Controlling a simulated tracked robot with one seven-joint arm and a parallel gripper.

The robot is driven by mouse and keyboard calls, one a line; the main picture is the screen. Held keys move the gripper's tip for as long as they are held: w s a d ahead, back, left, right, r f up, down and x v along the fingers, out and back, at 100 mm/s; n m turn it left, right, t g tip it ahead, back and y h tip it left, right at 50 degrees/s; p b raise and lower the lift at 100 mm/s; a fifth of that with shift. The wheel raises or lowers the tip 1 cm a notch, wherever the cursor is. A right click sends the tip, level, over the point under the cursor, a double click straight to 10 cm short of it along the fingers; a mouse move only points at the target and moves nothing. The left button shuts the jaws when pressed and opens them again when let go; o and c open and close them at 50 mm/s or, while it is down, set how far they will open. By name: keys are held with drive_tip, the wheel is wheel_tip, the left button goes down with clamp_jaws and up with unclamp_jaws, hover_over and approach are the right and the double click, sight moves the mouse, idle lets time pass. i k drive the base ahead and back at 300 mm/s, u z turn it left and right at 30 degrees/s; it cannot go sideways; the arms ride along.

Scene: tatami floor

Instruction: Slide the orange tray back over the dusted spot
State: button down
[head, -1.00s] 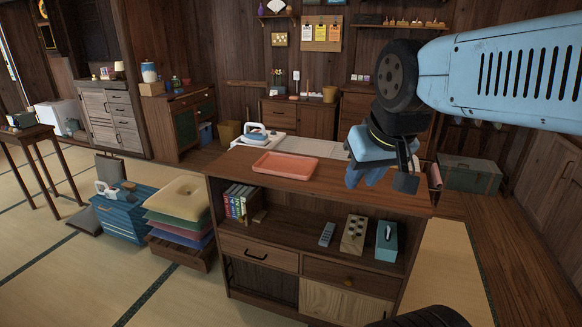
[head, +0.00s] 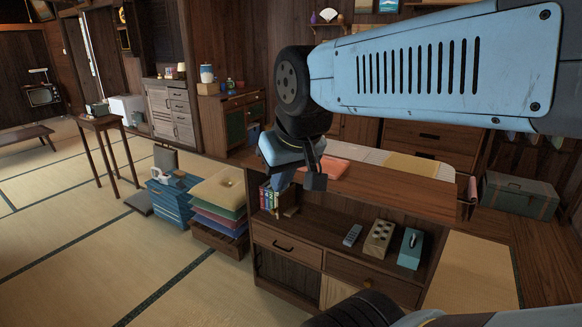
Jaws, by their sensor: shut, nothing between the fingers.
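The orange tray (head: 335,167) lies on the wooden top (head: 395,188) of the low cabinet. My gripper and wrist cover its left part. My gripper (head: 279,182) is shut and empty, hanging in front of the left end of the cabinet top, fingers pointing down. It overlaps the tray's left side in the picture; I cannot tell whether it touches the tray. No dusted spot can be made out on the visible top.
The cabinet's open shelf holds books (head: 270,198), a remote (head: 352,235), a box with dark knobs (head: 379,238) and a teal box (head: 411,248). Stacked cushions (head: 218,195) and a blue chest (head: 172,200) stand to the left. Tatami is clear at front left.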

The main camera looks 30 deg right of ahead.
sight(333, 167)
drive_tip(key=u, duration=0.25)
drive_tip(key=i, duration=1.85)
drive_tip(key=z, duration=2.05)
drive_tip(key=k, duration=0.85)
drive_tip(key=z, duration=0.25)
